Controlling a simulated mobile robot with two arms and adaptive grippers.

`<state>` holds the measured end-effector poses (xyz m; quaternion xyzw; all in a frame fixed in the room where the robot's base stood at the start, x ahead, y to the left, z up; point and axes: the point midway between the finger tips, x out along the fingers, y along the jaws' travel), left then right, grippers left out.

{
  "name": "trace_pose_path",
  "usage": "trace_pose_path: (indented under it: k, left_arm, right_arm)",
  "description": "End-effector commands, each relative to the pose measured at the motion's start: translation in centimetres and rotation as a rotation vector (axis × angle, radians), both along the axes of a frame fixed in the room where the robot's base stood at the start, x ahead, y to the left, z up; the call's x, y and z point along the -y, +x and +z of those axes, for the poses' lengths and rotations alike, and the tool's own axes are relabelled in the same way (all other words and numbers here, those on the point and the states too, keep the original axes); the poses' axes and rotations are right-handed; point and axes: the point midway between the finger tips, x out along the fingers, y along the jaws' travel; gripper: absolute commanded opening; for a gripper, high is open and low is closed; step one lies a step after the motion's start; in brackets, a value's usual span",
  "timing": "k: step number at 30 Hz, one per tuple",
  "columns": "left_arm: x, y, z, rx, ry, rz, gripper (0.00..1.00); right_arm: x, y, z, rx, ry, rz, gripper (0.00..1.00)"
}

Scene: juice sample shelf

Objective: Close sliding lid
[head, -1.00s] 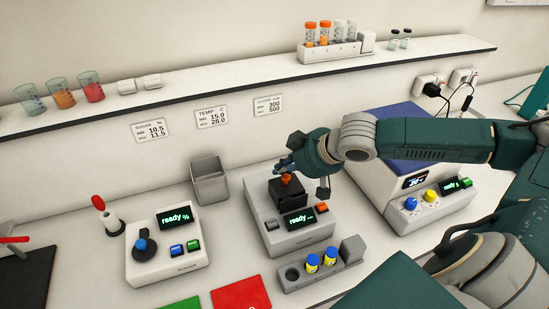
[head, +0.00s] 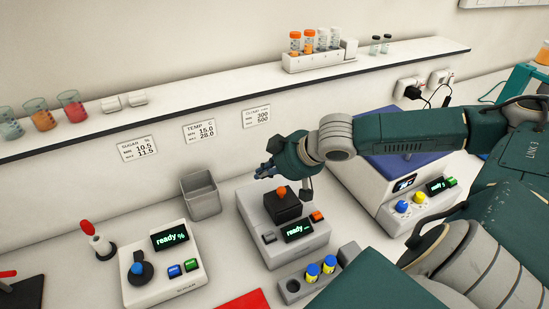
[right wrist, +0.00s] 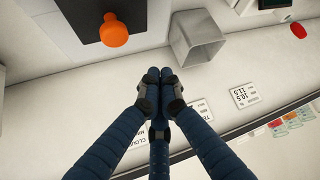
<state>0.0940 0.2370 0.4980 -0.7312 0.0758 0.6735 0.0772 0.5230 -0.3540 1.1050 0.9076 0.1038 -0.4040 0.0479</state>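A black block (head: 287,208) with an orange knob (head: 281,192) sits on top of the middle grey device (head: 262,238), whose display reads "ready". Block and knob also show in the right wrist view, the knob (right wrist: 113,31) at upper left. I cannot tell whether this block is the sliding lid or how far it is slid. My right gripper (head: 265,170) is just behind and left of the knob, apart from it. Its dark blue fingers (right wrist: 160,76) are drawn together at the tips with nothing between them. My left gripper is not in view.
A grey open bin (head: 201,196) stands to the left behind the device. A holder (head: 292,287) with two yellow, blue-capped vials stands in front. A white sugar device (head: 165,285) is at left, a blue-topped device (head: 395,172) at right. A shelf (head: 230,88) runs along the wall.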

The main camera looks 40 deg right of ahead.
Motion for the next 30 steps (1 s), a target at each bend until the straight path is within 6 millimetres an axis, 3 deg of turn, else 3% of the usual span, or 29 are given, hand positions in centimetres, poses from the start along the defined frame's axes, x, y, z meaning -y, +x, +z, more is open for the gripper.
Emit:
trace_pose_path:
  k: [5, 16, 30]
  left_arm:
    - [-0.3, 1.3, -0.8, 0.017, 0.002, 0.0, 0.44]
    - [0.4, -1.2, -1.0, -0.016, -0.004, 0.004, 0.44]
    - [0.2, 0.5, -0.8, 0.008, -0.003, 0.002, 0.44]
  right_arm:
    - [0.5, -1.6, 1.4, -0.002, -0.008, 0.001, 0.0]
    - [1.1, -4.9, 5.5, -0.002, -0.004, 0.001, 0.0]
    - [1.2, -5.7, 6.3, -0.001, 0.001, 0.0, 0.0]
